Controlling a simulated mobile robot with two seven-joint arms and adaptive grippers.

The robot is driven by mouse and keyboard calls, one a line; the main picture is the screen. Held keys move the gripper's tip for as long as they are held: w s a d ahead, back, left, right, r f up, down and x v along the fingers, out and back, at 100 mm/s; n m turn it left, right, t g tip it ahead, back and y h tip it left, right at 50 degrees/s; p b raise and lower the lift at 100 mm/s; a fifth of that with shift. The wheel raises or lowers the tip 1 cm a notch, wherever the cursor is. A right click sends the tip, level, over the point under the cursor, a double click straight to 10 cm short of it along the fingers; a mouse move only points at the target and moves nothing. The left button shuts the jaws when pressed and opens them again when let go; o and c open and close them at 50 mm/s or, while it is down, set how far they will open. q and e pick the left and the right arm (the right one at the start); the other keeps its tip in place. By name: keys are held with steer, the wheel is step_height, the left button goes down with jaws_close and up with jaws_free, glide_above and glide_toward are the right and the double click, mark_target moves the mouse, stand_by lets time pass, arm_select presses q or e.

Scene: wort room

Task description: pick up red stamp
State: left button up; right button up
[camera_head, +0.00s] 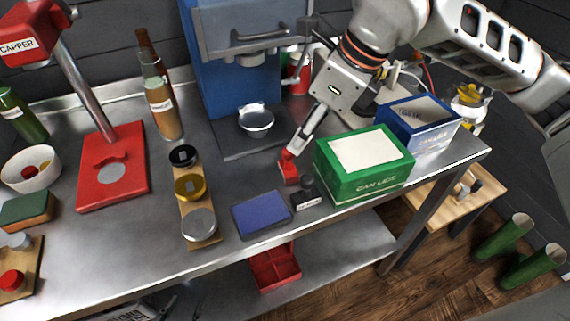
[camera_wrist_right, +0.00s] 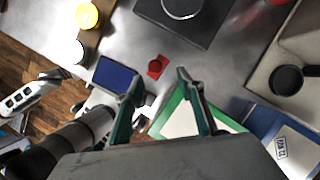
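The red stamp (camera_head: 289,172) stands on the steel bench, left of the green box. It also shows in the right wrist view (camera_wrist_right: 157,66), just beyond the gap between my fingertips. My right gripper (camera_head: 298,144) reaches down from the upper right, its fingertips close to the stamp's top in the head view. In the right wrist view the gripper's two fingers (camera_wrist_right: 158,84) are spread apart with nothing between them. Whether a finger touches the stamp I cannot tell. My left gripper is in neither view.
A black stamp (camera_head: 306,197) and a blue ink pad (camera_head: 262,214) are close in front. The green box (camera_head: 365,182) and blue box (camera_head: 440,136) stand to the right. A blue machine (camera_head: 240,85) is behind. A wooden strip with jars (camera_head: 187,187) lies left.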

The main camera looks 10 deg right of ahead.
mark_target(289, 152)
steer(key=x, duration=0.3)
steer(key=a+x, duration=0.1)
steer(key=x, duration=0.2)
steer(key=shift+s+a+f, duration=0.1)
steer(key=shift+s+f, duration=0.05)
steer(key=shift+f, duration=0.3)
steer(key=shift+a, duration=0.1)
jaws_close()
